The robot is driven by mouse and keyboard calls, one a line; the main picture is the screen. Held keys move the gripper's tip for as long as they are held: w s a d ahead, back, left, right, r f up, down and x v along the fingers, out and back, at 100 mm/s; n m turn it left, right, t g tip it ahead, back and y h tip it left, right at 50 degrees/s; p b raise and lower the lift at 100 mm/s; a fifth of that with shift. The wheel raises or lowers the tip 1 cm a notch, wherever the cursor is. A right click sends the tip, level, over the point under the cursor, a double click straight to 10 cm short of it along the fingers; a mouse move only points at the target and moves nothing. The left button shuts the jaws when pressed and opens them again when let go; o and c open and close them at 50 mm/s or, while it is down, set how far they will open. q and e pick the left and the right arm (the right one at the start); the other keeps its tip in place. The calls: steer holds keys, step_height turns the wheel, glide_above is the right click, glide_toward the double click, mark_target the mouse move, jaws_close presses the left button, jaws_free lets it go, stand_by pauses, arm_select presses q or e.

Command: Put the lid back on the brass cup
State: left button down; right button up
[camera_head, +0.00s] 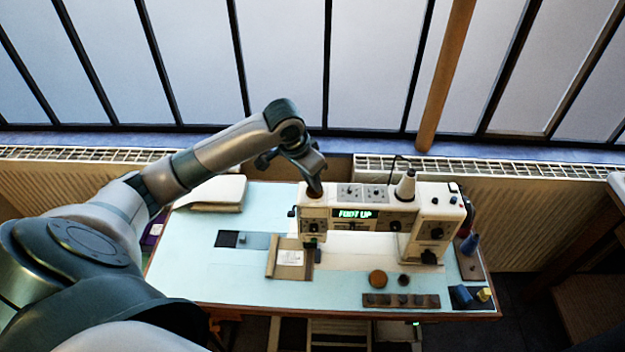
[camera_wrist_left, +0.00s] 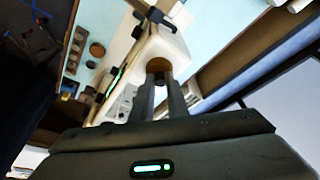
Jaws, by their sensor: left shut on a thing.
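My left gripper (camera_head: 312,177) is at the left end of the sewing machine's top, pointing down. It is shut on a small dark knob (camera_wrist_left: 159,82), which shows between the fingers in the left wrist view. A round brown-brass piece (camera_wrist_left: 158,65) lies just beyond the fingertips. In the head view a small brown piece (camera_head: 314,191) shows under the fingertips, at the machine's top. I cannot tell lid from cup there, nor whether the two touch. My right gripper is not in view.
The white sewing machine (camera_head: 345,210) has a thread cone (camera_head: 405,184) on top. A brown disc (camera_head: 377,278), a smaller dark disc (camera_head: 404,280) and a dark strip (camera_head: 400,300) lie at the front of the blue table (camera_head: 220,275). A stacked pad (camera_head: 215,192) lies at back left.

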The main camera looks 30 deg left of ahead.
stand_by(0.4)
arm_select(q)
steer(key=c, duration=1.2)
jaws_free()
steer(key=shift+r, duration=0.15)
steer(key=shift+r, duration=3.35)
jaws_close()
steer(key=shift+f+b, duration=0.6)
steer(key=shift+f, duration=2.1)
